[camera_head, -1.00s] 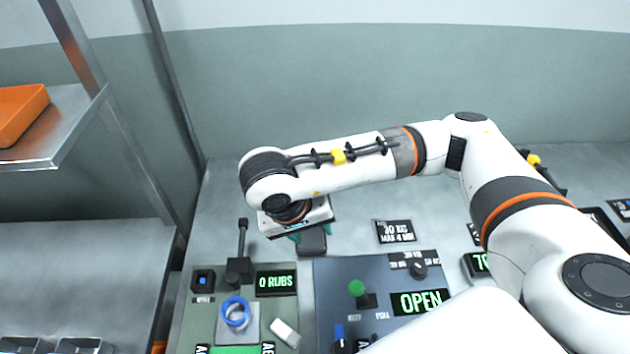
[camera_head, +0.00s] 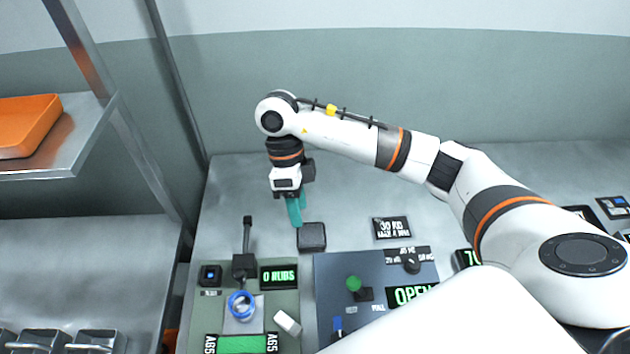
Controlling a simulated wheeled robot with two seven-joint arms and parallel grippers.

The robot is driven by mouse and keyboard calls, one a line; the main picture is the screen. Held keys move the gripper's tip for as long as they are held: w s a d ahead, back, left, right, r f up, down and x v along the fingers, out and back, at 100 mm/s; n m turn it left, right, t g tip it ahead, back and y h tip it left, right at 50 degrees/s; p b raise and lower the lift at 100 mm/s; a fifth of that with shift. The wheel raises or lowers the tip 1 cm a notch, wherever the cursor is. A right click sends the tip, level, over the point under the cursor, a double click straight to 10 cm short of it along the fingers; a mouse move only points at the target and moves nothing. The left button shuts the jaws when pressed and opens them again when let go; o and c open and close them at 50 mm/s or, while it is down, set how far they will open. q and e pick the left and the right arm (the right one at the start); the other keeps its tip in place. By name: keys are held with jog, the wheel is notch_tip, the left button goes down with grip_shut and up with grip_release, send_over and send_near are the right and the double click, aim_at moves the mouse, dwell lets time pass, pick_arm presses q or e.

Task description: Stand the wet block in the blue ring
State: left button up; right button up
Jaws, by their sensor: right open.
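The blue ring (camera_head: 232,312) sits on a pale square plate on the green panel at the lower left. A small white block (camera_head: 287,322) lies tilted on that panel, right of the ring and apart from it. I cannot tell whether it is wet. My right gripper (camera_head: 295,213) has teal fingers pointing down. It is open, above and behind the ring and the white block, just behind a dark grey block (camera_head: 311,237). The gap between its fingers is hard to see. My left gripper is not in view.
A black lever (camera_head: 246,240) stands behind the ring, beside the "0 RUBS" display (camera_head: 279,276). A blue-grey panel with a green knob (camera_head: 353,283) and an "OPEN" display (camera_head: 409,295) lies to the right. A metal shelf with an orange tray (camera_head: 28,125) stands at left.

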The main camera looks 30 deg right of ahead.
jog(key=w+d+m+t+y+p, duration=0.2)
jog(key=d+m, duration=0.3)
jog(key=m, duration=1.1)
jog(key=shift+w+d+f+t+y+p, duration=0.2)
jog(key=shift+w+f+t+y+p, duration=0.15)
jog(key=shift+t+y+p, duration=0.5)
